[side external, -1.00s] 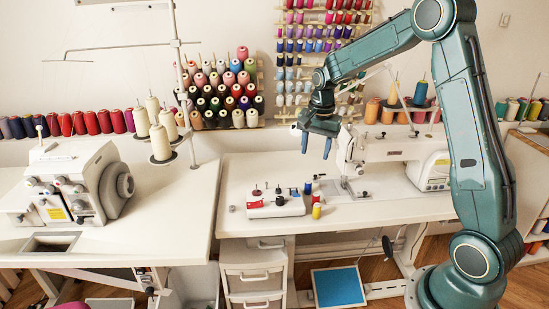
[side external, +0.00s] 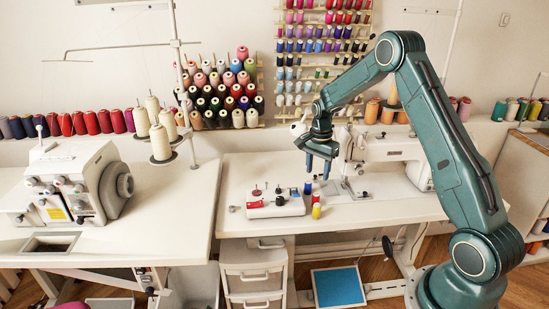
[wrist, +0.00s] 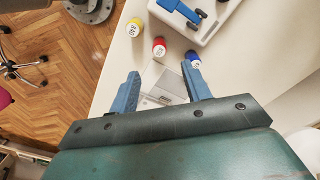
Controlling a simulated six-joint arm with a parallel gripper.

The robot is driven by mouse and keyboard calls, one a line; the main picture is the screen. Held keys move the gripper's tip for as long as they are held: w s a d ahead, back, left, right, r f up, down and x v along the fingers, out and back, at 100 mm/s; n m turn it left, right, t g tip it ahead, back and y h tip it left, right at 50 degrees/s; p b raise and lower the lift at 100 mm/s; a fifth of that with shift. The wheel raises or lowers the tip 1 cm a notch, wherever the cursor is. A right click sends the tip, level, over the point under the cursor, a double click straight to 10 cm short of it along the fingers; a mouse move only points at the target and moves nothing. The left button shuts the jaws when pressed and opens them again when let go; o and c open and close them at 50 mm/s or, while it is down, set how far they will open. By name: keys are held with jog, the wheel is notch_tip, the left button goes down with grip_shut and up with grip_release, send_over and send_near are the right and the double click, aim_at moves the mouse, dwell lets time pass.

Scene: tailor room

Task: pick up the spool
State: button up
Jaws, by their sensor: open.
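Three small spools stand on the white table: a blue spool (side external: 308,188), a red spool (side external: 316,197) and a yellow spool (side external: 316,211). The frames do not show which one the task means. My gripper (side external: 317,176) is open, pointing down above the table near the blue spool. In the wrist view the yellow spool (wrist: 134,28), red spool (wrist: 158,47) and blue spool (wrist: 193,59) lie beyond the fingertips. There, my gripper (wrist: 162,71) has the blue spool just past its right fingertip, and nothing is between the fingers.
A white box-like device (side external: 275,204) with small knobs stands left of the spools. A white sewing machine (side external: 395,155) stands to the right. Thread racks (side external: 222,92) are behind.

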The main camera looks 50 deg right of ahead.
aim_at(316, 198)
jog(key=shift+f, duration=3.6)
jog(key=shift+s+d+f, duration=0.1)
jog(key=shift+f, duration=2.45)
grip_shut()
jog(key=shift+r, duration=0.15)
notch_tip(316, 198, up, 20)
jog(key=shift+f, duration=0.2)
